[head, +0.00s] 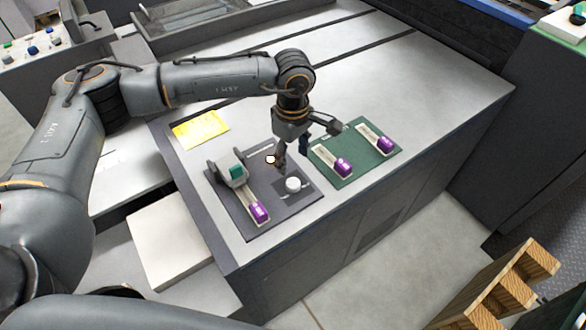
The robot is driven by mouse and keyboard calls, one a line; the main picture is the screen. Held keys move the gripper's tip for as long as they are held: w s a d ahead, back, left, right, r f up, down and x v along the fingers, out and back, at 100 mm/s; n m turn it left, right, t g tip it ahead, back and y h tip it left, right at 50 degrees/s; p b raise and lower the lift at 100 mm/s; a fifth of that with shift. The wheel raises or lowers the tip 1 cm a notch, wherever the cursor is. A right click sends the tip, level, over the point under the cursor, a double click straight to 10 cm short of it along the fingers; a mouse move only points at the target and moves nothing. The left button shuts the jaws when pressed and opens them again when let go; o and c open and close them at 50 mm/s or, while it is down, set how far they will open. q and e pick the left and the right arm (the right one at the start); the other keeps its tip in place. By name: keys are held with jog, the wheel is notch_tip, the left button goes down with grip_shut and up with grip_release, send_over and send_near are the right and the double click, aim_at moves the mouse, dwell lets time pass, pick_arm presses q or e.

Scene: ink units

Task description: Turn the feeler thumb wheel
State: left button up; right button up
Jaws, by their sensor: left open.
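A dark grey plate (236,212) lies on the table's near left part. It carries a white round knob (293,184) on a darker square patch, which may be the feeler thumb wheel; I cannot tell for sure. On the same plate a green block (237,173) sits in a grey bracket, and a purple-ended pale unit (259,211) lies at its near edge. My left gripper (291,152) points down above the far right part of this plate, behind the white knob. It is open, with nothing seen between its fingers.
A green mat (362,158) to the right holds two pale units with purple ends (343,168) (386,144). A yellow sheet (200,129) lies at the left. The table top (420,85) is clear behind. A wooden pallet (505,290) stands at the lower right.

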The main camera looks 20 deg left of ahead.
pick_arm(q)
jog(key=shift+r, duration=1.4)
